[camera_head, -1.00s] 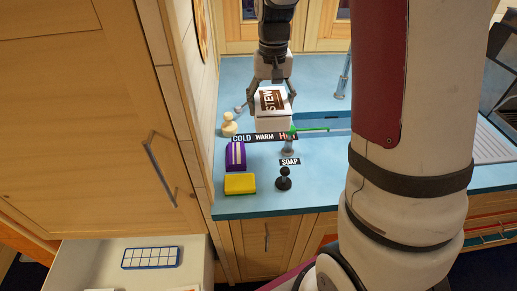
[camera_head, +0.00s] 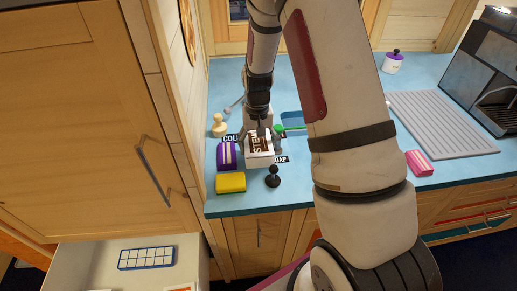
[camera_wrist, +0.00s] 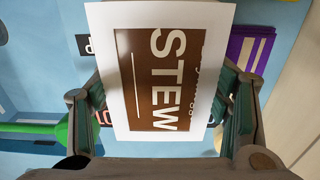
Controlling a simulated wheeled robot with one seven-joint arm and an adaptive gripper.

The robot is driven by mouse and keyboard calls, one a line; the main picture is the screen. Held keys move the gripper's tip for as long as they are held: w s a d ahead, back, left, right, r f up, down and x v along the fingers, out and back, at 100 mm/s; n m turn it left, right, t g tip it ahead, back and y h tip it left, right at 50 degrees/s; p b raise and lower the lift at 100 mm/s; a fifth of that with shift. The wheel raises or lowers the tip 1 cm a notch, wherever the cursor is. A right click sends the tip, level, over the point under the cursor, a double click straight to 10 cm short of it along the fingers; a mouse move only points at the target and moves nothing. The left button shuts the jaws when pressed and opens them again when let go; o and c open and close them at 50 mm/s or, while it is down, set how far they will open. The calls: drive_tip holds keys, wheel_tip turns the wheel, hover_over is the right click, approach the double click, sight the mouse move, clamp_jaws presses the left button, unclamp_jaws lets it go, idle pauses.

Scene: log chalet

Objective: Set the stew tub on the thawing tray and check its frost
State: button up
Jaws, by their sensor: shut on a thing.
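The stew tub (camera_head: 261,160) is a white box with a brown STEW label on its lid. My gripper (camera_head: 259,133) is shut on it from above, and the tub hides part of the counter signs. In the wrist view the tub (camera_wrist: 215,40) fills the middle, with a finger pressed along each side. Its gap from the counter is hard to judge. A grey ribbed tray (camera_head: 430,125), apparently the thawing tray, lies empty on the right of the counter. I cannot make out frost on the tub.
A pink striped block (camera_head: 418,163) sits at the tray's front left. A coffee machine (camera_head: 487,70) stands behind the tray.

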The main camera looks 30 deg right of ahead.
drive_tip(key=shift+f, duration=1.15)
drive_tip(key=shift+f, duration=0.15)
drive_tip(key=o, duration=1.4)
drive_tip(key=shift+o, duration=0.7)
